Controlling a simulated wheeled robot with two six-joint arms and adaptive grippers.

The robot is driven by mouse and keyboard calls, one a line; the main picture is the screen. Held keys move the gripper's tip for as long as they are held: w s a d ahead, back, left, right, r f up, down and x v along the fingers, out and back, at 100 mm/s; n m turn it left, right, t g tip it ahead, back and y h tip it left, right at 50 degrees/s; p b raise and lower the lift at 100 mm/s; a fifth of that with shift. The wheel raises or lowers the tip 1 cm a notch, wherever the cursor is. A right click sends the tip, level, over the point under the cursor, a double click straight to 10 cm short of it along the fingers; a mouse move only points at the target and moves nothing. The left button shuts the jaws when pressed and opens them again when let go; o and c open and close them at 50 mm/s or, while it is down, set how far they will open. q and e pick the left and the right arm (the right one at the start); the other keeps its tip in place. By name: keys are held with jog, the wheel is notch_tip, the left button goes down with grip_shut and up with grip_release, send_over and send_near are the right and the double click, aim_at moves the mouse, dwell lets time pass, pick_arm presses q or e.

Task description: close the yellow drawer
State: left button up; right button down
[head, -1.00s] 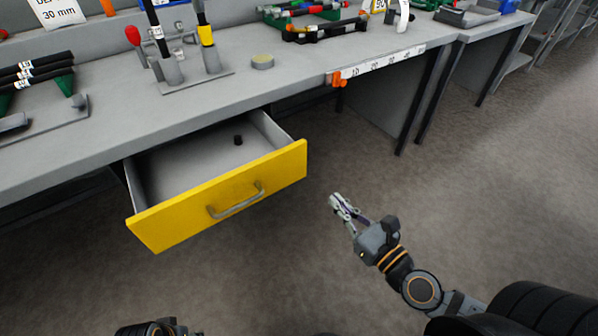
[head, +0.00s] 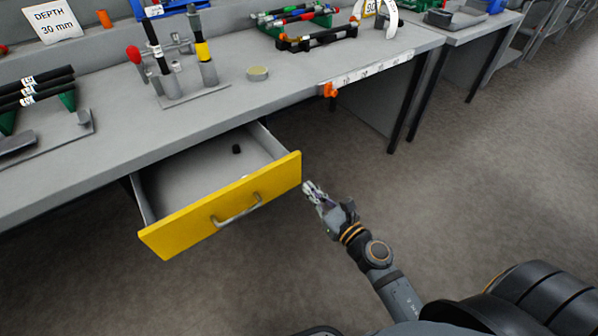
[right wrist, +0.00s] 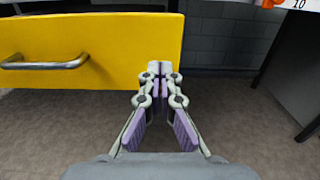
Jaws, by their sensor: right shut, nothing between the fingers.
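The yellow drawer (head: 222,208) stands pulled out from under the grey bench, with a grey bar handle (head: 237,209) on its front. A small black cylinder (head: 236,149) lies inside. My right gripper (head: 309,187) is shut and empty, just right of the drawer front's right edge. In the right wrist view the fingertips (right wrist: 160,68) overlap the right end of the yellow front (right wrist: 110,50) in the picture; I cannot tell whether they touch it. The handle (right wrist: 45,63) shows left of the fingers. My left gripper is not in view.
An orange clamp (head: 329,90) sits on the bench's front edge. The floor (head: 450,170) to the right is clear.

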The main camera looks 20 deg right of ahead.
aim_at(292, 171)
jog(key=p+x, duration=0.1)
jog(key=x, duration=0.3)
jog(key=shift+w+a+r+p, duration=0.1)
jog(key=shift+w+p, duration=0.25)
jog(key=shift+p, duration=0.05)
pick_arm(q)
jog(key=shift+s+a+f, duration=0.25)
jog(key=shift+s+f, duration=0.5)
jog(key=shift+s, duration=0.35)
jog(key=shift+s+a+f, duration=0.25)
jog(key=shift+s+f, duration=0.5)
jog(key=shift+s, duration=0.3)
pick_arm(e)
jog(key=shift+w+a, duration=0.15)
jog(key=shift+w, duration=0.2)
jog(key=shift+w, duration=0.15)
